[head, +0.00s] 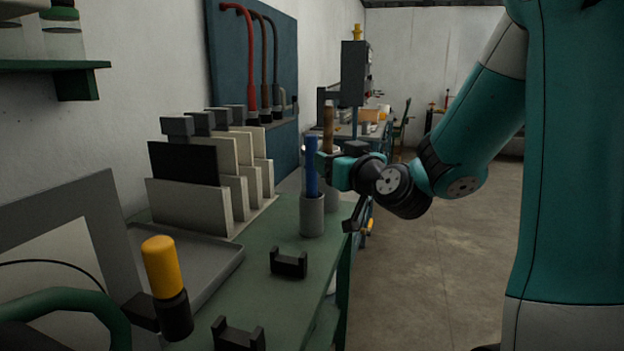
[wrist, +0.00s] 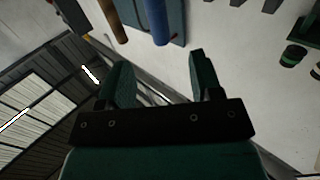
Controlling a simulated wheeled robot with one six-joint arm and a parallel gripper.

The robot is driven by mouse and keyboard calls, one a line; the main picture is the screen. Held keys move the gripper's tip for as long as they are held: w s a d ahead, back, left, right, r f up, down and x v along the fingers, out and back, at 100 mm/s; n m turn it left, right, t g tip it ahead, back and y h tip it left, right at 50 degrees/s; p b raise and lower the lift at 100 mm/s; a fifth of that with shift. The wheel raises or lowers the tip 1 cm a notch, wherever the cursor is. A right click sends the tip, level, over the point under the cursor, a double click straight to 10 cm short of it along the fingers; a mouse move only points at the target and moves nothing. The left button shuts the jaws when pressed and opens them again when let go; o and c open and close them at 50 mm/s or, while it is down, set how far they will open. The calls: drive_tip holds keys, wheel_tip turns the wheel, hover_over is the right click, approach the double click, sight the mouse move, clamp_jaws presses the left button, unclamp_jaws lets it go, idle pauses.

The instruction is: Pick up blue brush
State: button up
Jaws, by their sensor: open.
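The blue brush (head: 311,167) stands upright in a grey cylindrical cup (head: 312,216) on the green bench; its lower end is hidden inside the cup. In the wrist view its blue shaft (wrist: 157,20) comes in from the top edge, ahead of my fingers. My gripper (head: 332,168) is beside the brush, just to its right in the head view, at the height of the shaft above the cup. In the wrist view my gripper (wrist: 161,72) is open, with nothing between its two fingers.
A brown handle (head: 328,128) stands close behind the blue brush and also shows in the wrist view (wrist: 113,20). Upright panels (head: 190,207) stand left of the cup. A black bracket (head: 289,263) and a yellow-handled tool (head: 161,266) are nearer. Open floor (head: 430,260) lies right.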

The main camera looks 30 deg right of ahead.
sight(308, 148)
drive_tip(key=w+p, duration=0.4)
drive_tip(key=w+d+p, duration=0.1)
drive_tip(key=w+p, duration=0.1)
drive_tip(key=p, duration=0.1)
drive_tip(key=shift+w+r, duration=0.2)
drive_tip(key=shift+w, duration=0.05)
drive_tip(key=w+p, duration=0.1)
drive_tip(key=p, duration=0.1)
drive_tip(key=w+p, duration=0.3)
drive_tip(key=shift+w+d+p, duration=0.3)
drive_tip(key=shift+w+p, duration=0.1)
drive_tip(key=shift+w+f+p, duration=0.35)
drive_tip(key=shift+w+p, duration=0.15)
drive_tip(key=shift+w, duration=0.1)
drive_tip(key=c, duration=1)
